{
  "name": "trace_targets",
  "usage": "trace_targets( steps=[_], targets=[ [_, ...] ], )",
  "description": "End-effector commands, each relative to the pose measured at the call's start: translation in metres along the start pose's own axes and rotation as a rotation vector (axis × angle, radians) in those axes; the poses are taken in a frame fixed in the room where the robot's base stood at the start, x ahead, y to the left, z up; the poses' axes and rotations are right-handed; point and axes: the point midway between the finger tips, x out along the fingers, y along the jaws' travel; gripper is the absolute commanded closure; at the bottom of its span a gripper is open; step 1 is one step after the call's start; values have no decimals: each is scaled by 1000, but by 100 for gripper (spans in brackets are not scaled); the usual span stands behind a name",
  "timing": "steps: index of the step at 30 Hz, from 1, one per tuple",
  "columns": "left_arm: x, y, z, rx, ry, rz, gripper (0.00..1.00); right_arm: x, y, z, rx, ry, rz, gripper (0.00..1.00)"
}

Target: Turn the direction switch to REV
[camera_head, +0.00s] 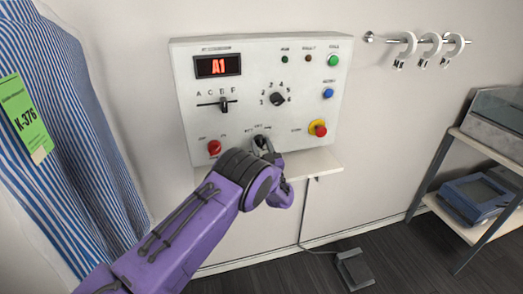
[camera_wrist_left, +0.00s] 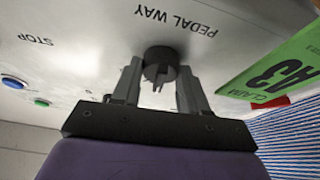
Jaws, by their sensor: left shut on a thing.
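The white control panel (camera_head: 195,125) is on the wall in the head view. My left gripper (camera_head: 263,145) is at its lower middle, shut on a small dark knob, the direction switch (camera_head: 260,138). In the left wrist view the round black switch (camera_wrist_left: 160,58) sits between the two fingers of the left gripper (camera_wrist_left: 160,70), with PEDAL WAY printed beside it. The switch's position marks are too small or hidden to read, so I cannot tell which way it points. My right gripper is not in view.
A red knob (camera_head: 214,147) is left of the gripper, and a red stop button (camera_head: 319,129) on yellow is right. A selector dial (camera_head: 277,99) and slider (camera_head: 223,104) are above. A shelf (camera_head: 318,164) is below. Striped cloth (camera_head: 70,130) hangs at left.

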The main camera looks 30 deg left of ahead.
Motion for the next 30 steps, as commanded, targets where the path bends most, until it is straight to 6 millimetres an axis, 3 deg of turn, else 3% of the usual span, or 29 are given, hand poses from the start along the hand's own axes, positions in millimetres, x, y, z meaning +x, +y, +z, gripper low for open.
trace_targets(
  steps=[3,15,30],
  targets=[
    [-2,0,6,-77,2,-32,87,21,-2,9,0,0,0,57],
    [-2,1,5,-369,1,-153,87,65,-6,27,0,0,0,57],
    [0,3,1,-554,0,-230,87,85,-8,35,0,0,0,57]
  ],
)
